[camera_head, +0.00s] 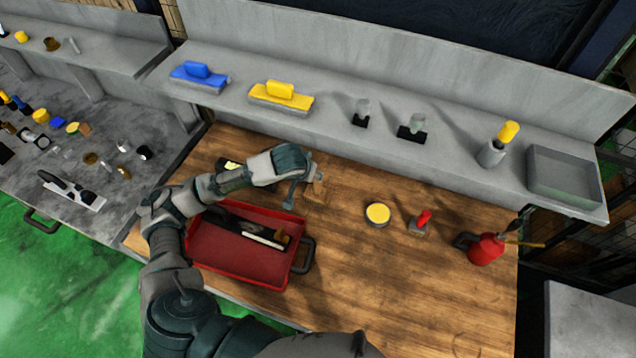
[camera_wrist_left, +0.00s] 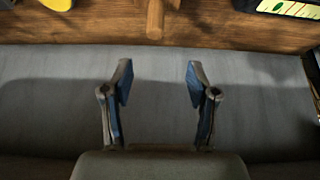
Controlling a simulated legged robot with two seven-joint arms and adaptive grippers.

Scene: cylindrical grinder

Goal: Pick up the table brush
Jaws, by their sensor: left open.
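A wooden piece, seemingly the table brush (camera_head: 317,190), lies on the wooden table beside my left gripper, which partly covers it. In the left wrist view a wooden handle (camera_wrist_left: 155,18) stands at the top edge, cut off by the frame. My left gripper (camera_head: 302,184) is open above the back of the table. In the left wrist view its two fingers (camera_wrist_left: 160,82) are spread with nothing between them, and the handle is beyond their tips, apart from them. The bristles cannot be made out. My right gripper is not in view.
A red tray (camera_head: 219,266) with dark tools stands in front of my left arm. A yellow-topped tin (camera_head: 378,214), a red-handled item (camera_head: 421,222) and a red oil can (camera_head: 486,249) stand to the right. A grey shelf (camera_head: 340,125) runs behind. The table's front right is clear.

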